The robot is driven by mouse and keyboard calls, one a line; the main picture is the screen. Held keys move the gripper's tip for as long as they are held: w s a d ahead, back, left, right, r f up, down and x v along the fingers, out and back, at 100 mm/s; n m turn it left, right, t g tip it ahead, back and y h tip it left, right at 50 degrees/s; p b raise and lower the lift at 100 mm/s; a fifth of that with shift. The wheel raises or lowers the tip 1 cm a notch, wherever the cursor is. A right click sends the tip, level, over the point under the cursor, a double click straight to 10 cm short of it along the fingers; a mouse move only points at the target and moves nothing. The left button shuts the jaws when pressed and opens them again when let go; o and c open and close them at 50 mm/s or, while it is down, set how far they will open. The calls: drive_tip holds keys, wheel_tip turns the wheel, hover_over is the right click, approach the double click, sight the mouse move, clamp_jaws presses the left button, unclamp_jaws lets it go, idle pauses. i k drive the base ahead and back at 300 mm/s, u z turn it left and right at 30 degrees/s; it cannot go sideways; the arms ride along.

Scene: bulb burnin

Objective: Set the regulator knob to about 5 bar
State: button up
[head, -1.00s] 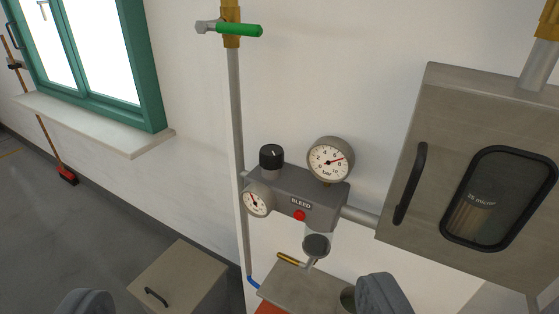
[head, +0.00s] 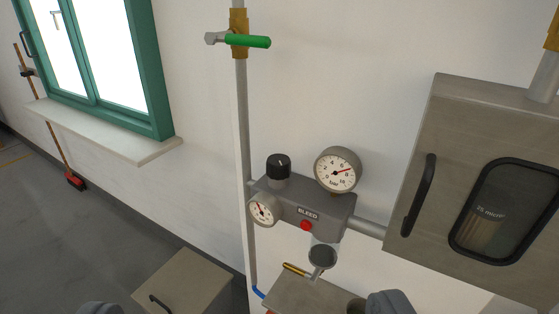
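The regulator knob (head: 279,166) is black with a white mark on top. It stands on the grey regulator block (head: 320,207) on the wall. The larger bar gauge (head: 338,170) stands to its right; its red needle points right and slightly up, between 6 and 8. A smaller gauge (head: 263,210) on the block's left end has a needle too small to read exactly. My gripper (head: 243,307) shows only as two grey fingertips far apart at the bottom edge. It is open, empty and well below and apart from the knob.
A red BLEED button (head: 306,225) is on the block's front. A metal cabinet (head: 432,120) with a black handle stands out on the right. A green-handled valve (head: 245,41) is on the pipe above. A beige box (head: 185,282) is at lower left. The wall around the knob's top is clear.

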sight(278, 166)
drive_tip(key=u, duration=0.05)
drive_tip(key=k, duration=1.05)
drive_tip(key=z, duration=0.5)
drive_tip(key=i, duration=0.95)
drive_tip(key=u, duration=0.55)
drive_tip(key=i, duration=0.5)
drive_tip(key=u, duration=0.5)
